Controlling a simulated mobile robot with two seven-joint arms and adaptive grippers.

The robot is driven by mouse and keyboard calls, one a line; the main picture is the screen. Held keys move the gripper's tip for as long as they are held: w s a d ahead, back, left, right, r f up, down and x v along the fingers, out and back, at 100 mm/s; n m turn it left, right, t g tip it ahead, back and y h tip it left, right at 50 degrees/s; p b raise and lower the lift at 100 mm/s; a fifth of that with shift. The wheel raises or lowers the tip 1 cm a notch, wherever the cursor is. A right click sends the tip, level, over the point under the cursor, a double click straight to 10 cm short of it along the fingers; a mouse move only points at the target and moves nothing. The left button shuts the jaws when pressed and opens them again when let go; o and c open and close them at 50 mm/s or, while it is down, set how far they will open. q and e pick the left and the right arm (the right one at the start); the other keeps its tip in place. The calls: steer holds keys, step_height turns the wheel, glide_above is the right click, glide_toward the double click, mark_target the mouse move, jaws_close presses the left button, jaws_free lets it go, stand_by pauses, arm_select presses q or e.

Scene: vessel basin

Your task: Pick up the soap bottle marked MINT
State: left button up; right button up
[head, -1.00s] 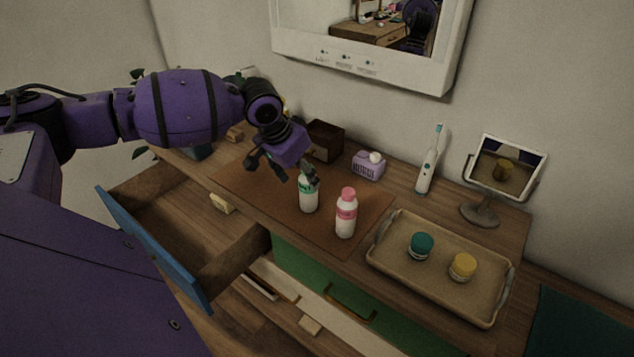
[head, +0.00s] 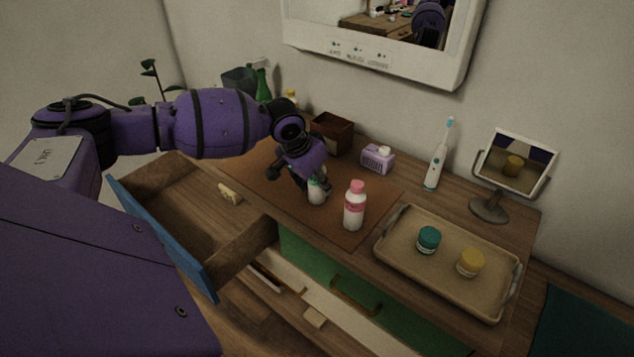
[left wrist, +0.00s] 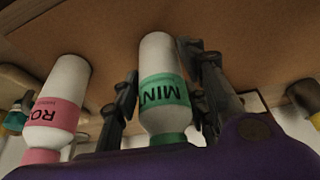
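The soap bottle marked MINT (left wrist: 162,90) is white with a green label and cap. It stands on the brown mat (head: 243,167), partly hidden by my left gripper in the head view (head: 316,192). My left gripper (head: 313,187) is at the bottle, with its fingers (left wrist: 163,103) on either side of it. The fingers look open, with a gap showing between the left finger and the bottle. A second white bottle with a pink label and cap (head: 354,208) stands to the right; it also shows in the left wrist view (left wrist: 57,105). My right gripper is not in view.
A tray (head: 393,258) with a teal jar (head: 428,239) and a yellow jar (head: 470,263) is at the right. Behind are a purple box (head: 377,159), a toothbrush (head: 437,160) and a mirror (head: 513,163). A blue-fronted drawer (head: 165,240) is open at the left.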

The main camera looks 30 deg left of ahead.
arm_select(q)
steer(key=c, duration=0.8)
steer(key=shift+o, duration=0.2)
steer(key=shift+r, duration=0.1)
